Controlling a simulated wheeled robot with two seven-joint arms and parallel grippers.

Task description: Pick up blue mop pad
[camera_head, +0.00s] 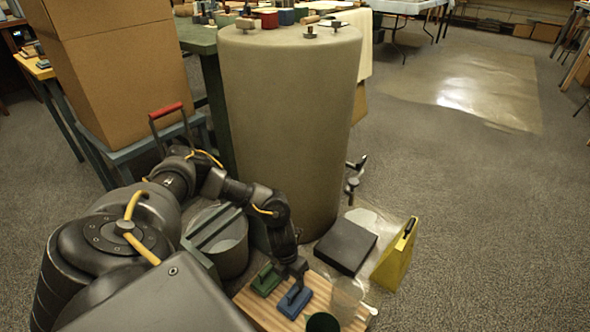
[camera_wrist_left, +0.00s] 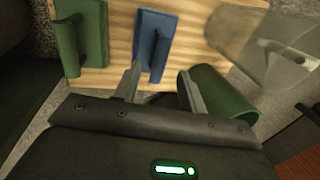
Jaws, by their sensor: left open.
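The blue mop pad (camera_head: 294,303), a flat blue piece with an upright ridge, lies on a striped wooden board (camera_head: 250,306) near the bottom of the head view. It also shows at the top middle of the left wrist view (camera_wrist_left: 151,22). My left gripper (camera_head: 297,272) is just above it, pointing down. In the left wrist view the jaws (camera_wrist_left: 160,74) are open, with the near end of the blue ridge showing between the fingers. I cannot tell whether they touch it. My right gripper is not in view.
A similar green pad (camera_head: 266,280) lies left of the blue one. Behind are a black block (camera_head: 345,246), a yellow box (camera_head: 396,256) and a tall drum (camera_head: 290,120).

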